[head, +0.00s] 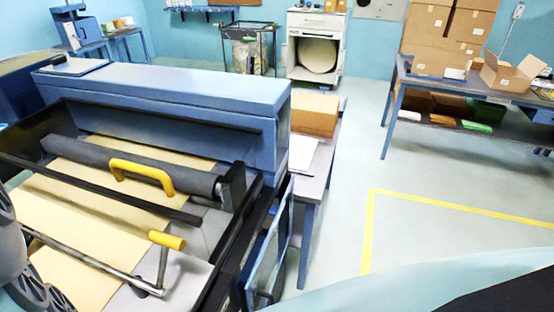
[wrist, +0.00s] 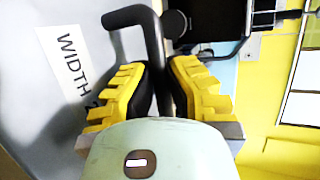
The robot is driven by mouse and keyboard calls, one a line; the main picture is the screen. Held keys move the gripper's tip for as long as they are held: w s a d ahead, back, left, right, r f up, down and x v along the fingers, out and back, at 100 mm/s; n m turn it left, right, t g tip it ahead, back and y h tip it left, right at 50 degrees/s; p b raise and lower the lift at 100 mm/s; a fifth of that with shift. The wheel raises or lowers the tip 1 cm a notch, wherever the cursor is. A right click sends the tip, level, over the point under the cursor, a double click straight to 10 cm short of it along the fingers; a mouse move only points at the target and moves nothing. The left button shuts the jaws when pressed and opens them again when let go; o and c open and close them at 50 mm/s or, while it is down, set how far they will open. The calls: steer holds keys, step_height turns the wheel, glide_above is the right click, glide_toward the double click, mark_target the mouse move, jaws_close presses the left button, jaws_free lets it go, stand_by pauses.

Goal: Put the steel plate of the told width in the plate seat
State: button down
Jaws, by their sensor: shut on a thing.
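My gripper (wrist: 165,85) shows in the wrist view, its yellow ribbed fingers shut on a dark bent handle (wrist: 150,35). A grey surface (wrist: 30,45) lies to the left, bearing a white label (wrist: 72,62) that reads "WIDTH"; what follows the word is hidden behind a finger. I cannot tell whether this grey surface is the steel plate or whether the handle is fixed to it. My gripper is outside the head view; part of my arm shows at its lower left. I cannot make out the plate seat in either view.
In the head view, a blue machine (head: 170,95) with a yellow handle (head: 142,172) and kraft paper (head: 90,200) fills the left. A side table (head: 318,170) adjoins it. Another table (head: 470,88) stands at right. The floor (head: 345,165) between is clear.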

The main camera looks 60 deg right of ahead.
steer(key=shift+d+f, duration=0.15)
steer(key=shift+f, duration=1.55)
steer(key=c, duration=1.1)
jaws_free()
steer(key=shift+c, duration=0.2)
steer(key=shift+s, duration=0.1)
steer(key=b+v, duration=0.1)
steer(key=v, duration=1)
steer(key=shift+s+r, duration=0.15)
steer(key=shift+s, duration=0.15)
